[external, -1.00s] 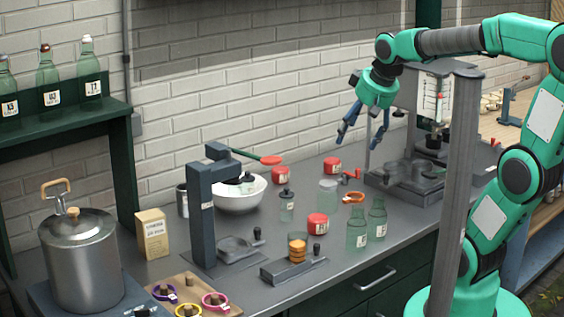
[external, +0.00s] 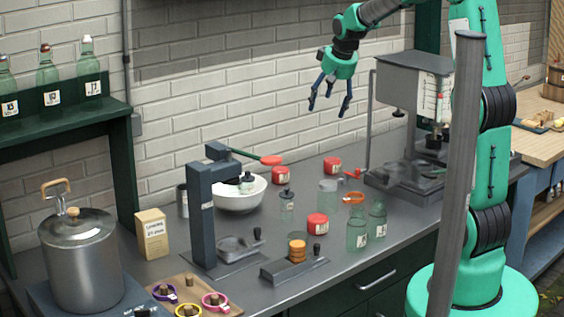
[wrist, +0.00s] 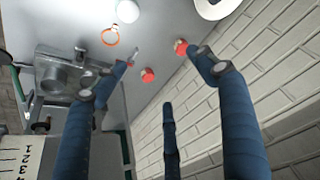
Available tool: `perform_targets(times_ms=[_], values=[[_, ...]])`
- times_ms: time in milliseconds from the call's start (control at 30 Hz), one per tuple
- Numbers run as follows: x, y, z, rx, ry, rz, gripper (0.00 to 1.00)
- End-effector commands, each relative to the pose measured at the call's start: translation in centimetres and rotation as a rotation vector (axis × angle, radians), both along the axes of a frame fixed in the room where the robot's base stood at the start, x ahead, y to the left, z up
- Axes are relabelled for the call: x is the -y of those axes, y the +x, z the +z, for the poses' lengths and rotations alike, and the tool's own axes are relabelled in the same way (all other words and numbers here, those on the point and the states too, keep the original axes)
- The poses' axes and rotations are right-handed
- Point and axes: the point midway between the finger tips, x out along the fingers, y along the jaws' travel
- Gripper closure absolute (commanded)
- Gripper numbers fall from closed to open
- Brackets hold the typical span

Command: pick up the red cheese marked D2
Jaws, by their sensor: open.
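Several small red round cheeses with pale labels stand on the grey counter. In the external view one is at the back beside the white bowl (external: 281,175), one is further right at the back (external: 332,164), and one is nearer the front (external: 317,224). Their labels are too small to read, so I cannot tell which is D2. My gripper (external: 328,106) is open and empty, high above the back of the counter. In the wrist view two red cheeses (wrist: 147,76) (wrist: 181,47) show between and beyond the fingers (wrist: 160,58).
A white bowl (external: 237,197), a dark press (external: 200,215), a glass jar (external: 327,198), an orange ring (external: 354,198) and green bottles (external: 357,230) crowd the counter. A grey machine (external: 412,85) stands right of my gripper. The brick wall is close behind.

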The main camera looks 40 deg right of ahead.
Motion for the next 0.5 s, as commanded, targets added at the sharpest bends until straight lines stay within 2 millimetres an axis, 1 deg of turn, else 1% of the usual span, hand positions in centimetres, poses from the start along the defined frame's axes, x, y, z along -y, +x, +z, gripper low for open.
perform_targets(times_ms=[33, 200, 367, 500], values=[[1.1, 1.2, -0.4, -0.005, 0.001, -0.011, 0.29], [4.2, 4.7, -2.2, -0.011, 0.003, -0.041, 0.29], [7.3, 7.7, -4.3, -0.017, 0.006, -0.068, 0.29], [10.1, 10.0, -6.6, -0.023, 0.007, -0.092, 0.29]])
